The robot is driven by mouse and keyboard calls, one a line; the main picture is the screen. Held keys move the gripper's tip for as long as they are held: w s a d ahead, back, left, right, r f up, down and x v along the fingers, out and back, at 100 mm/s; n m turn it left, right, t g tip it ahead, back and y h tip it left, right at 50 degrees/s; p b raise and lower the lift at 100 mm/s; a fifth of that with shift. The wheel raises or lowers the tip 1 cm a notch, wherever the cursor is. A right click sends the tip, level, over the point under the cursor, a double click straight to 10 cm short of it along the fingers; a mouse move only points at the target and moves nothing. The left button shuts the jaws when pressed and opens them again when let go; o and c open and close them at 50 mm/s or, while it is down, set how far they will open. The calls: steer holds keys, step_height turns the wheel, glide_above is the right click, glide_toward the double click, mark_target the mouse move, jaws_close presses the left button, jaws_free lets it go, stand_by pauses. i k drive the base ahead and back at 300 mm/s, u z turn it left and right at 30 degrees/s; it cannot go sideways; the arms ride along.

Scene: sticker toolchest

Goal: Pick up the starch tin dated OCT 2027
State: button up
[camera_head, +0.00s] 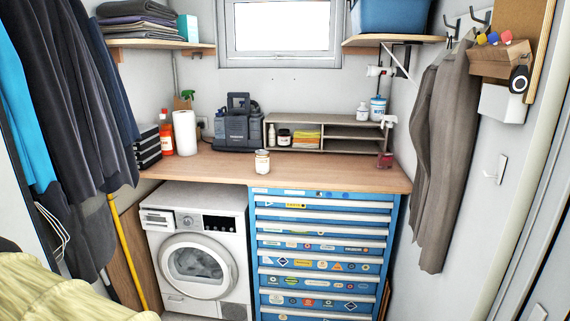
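No date can be read on any container at this size, so I cannot tell which one is the starch tin dated OCT 2027. A small white tin or jar (262,163) with a label stands upright near the front edge of the wooden counter (205,167). A blue and white container (377,108) and a smaller white one (363,112) stand on top of the grey shelf unit at the right. A dark jar with a pale lid (284,137) and a small white bottle (271,134) stand in its left compartment. My gripper is not in view.
Below the counter are a white washing machine (197,258) and a blue, stickered drawer chest (322,255). A grey machine (238,128), paper towel roll (185,132) and red bottle (165,139) stand on the counter's left. Clothes hang at both sides. The counter's front middle is mostly clear.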

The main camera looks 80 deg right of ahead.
mark_target(262, 156)
steer(key=z, duration=0.9)
steer(key=k, duration=0.2)
steer(key=z, duration=1.35)
steer(key=i, duration=0.5)
